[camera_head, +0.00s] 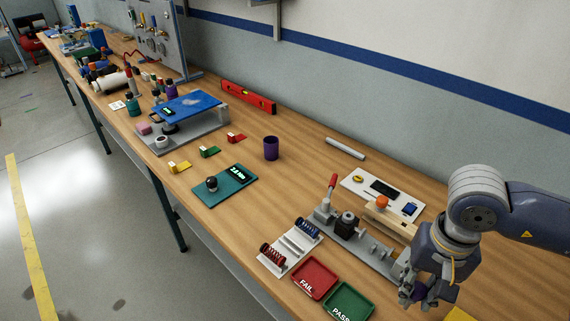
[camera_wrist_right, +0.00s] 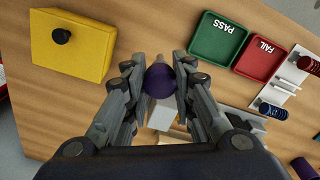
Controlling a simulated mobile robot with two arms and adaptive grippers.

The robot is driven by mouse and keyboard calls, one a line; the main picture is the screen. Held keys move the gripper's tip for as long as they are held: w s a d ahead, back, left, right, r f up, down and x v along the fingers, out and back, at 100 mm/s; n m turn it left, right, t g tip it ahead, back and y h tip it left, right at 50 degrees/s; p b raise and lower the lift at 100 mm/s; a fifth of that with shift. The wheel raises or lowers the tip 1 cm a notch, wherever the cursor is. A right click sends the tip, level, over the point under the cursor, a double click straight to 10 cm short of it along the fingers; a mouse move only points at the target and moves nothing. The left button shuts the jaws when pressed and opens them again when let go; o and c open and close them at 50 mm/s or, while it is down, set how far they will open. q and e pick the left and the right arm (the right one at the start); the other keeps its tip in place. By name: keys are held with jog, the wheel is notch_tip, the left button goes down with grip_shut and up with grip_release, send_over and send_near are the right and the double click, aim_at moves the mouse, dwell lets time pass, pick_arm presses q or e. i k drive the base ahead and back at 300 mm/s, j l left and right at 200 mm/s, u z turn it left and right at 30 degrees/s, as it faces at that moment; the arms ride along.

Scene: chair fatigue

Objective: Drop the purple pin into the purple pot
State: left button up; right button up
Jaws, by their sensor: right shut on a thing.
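My right gripper (camera_head: 418,295) is at the lower right of the head view, low over the near right part of the bench. It is shut on the purple pin, whose round purple head (camera_wrist_right: 160,82) shows between the fingers in the wrist view. The rest of the pin is mostly hidden behind its head. The purple pot (camera_head: 271,148) stands upright on the bench near the middle of the head view, well apart from the gripper. A purple piece of it also shows at the lower right corner of the wrist view (camera_wrist_right: 303,168). My left gripper is out of view.
Red FAIL (camera_head: 314,278) and green PASS (camera_head: 349,303) trays lie left of the gripper. A rack with springs (camera_head: 291,249) and a grey fixture with a red-handled clamp (camera_head: 331,193) stand between gripper and pot. A yellow box (camera_wrist_right: 90,45) is nearby.

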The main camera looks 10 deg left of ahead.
aim_at(276, 151)
jog(key=i+j+z, duration=0.1)
jog(key=j, duration=0.3)
jog(key=i+j+z, duration=0.1)
jog(key=i+j, duration=0.15)
jog(key=j, duration=0.15)
jog(key=i+j+z, duration=0.1)
jog(key=j, duration=0.3)
jog(key=i+j+z, duration=0.1)
jog(key=i+j, duration=0.15)
jog(key=j, duration=0.2)
jog(key=i+j+z, duration=0.1)
jog(key=j, duration=0.35)
jog(key=i+j+z, duration=0.1)
jog(key=j, duration=0.35)
jog(key=i+j+z, duration=0.1)
jog(key=j, duration=0.35)
